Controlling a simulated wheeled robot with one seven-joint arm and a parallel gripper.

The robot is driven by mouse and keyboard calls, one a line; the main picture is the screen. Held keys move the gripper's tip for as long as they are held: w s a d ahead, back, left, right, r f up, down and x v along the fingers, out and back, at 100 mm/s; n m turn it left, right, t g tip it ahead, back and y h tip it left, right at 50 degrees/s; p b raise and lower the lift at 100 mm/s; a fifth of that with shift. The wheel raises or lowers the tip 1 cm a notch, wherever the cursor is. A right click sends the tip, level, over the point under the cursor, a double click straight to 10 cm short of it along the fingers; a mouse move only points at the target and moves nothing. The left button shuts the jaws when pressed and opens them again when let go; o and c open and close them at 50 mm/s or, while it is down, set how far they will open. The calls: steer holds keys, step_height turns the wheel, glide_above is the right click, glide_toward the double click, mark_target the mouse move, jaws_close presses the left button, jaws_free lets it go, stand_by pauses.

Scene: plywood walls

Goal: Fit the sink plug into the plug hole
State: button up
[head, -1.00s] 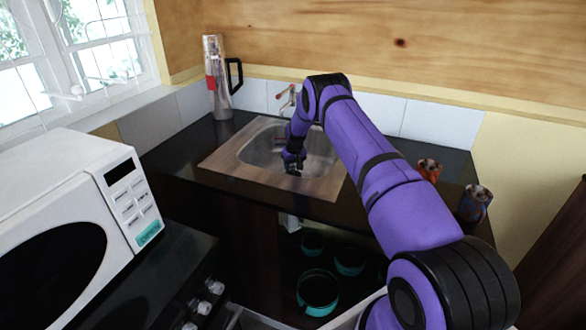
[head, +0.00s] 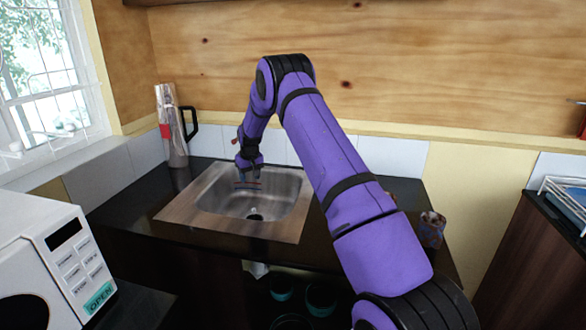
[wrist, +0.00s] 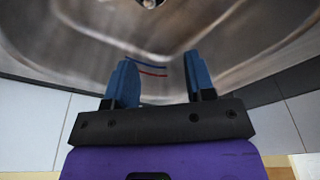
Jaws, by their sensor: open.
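The metal sink (head: 215,187) is set into the dark counter. A small dark and pale round fitting (head: 255,214) sits at the bottom of its basin. Part of it shows at the top edge of the wrist view (wrist: 150,3). I cannot tell whether it is the plug, the plug hole, or both. My gripper (head: 247,183) is over the back of the basin, above and behind the fitting. In the wrist view its blue fingers (wrist: 160,62) are apart, with no object held between them. Thin red and blue lines show between the fingers.
A tall metal flask (head: 171,125) with a black handle stands left of the sink. A patterned mug (head: 431,230) stands at the counter's right. A white microwave (head: 40,260) is at the front left. Tiles and a plywood wall close off the back.

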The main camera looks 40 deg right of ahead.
steer(key=s+a+r+t, duration=0.1)
steer(key=s+a+r, duration=0.3)
steer(key=s+r, duration=0.45)
steer(key=s+a+r, duration=0.4)
steer(key=s+r, duration=0.2)
steer(key=r, duration=0.6)
steer(key=s+a+r+t, duration=0.1)
steer(key=s+a+r, duration=0.5)
steer(key=r, duration=0.4)
steer(key=s+a+r+n, duration=0.1)
steer(key=s+a+r, duration=0.15)
steer(key=s, duration=0.75)
steer(key=s+a+r, duration=0.1)
steer(key=s+r, duration=0.2)
steer(key=s, duration=0.6)
steer(key=s+a+f, duration=0.1)
steer(key=s, duration=0.7)
steer(key=s+a+f+t, duration=0.1)
steer(key=s+f, duration=0.1)
steer(key=s, duration=0.5)
steer(key=shift+s+a+f, duration=0.15)
steer(key=shift+s+a, duration=0.1)
steer(key=shift+s, duration=0.15)
